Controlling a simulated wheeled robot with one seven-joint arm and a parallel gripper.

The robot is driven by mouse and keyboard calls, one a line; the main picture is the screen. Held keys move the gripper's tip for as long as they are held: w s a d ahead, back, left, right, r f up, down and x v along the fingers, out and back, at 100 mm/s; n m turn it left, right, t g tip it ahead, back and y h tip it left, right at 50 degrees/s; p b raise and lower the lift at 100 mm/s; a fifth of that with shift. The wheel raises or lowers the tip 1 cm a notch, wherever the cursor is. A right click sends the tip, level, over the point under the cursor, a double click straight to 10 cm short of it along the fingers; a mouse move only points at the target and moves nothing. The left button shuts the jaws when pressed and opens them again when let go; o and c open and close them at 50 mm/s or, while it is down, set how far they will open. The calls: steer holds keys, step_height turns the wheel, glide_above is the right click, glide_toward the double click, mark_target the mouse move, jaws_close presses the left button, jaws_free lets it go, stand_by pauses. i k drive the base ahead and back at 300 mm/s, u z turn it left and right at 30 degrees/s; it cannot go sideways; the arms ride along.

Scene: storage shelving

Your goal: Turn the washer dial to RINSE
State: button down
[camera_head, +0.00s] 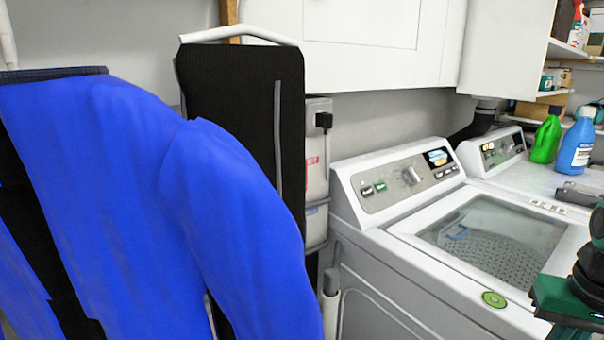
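The white washer (385,250) stands right of centre with its control panel (395,183) tilted up at the back. The round grey dial (411,176) sits on this panel, between green and dark buttons on its left and a small display on its right. The dial's lettering is too small to read, so its setting cannot be told. Dark green and black parts of my arm show at the right edge. A grey piece beside them may belong to my gripper, but its fingers cannot be made out. Nothing of mine touches the dial.
A blue jacket (140,190) fills the left foreground, with a black hanging panel (240,120) behind it. A second machine (490,150) stands right of the washer, with a green bottle (545,140) and a blue bottle (576,142) near it. White cabinets (370,45) hang above.

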mark_target(410, 176)
steer(key=u, duration=0.8)
steer(key=k, duration=1)
steer(key=z, duration=1.15)
steer(key=i, duration=1)
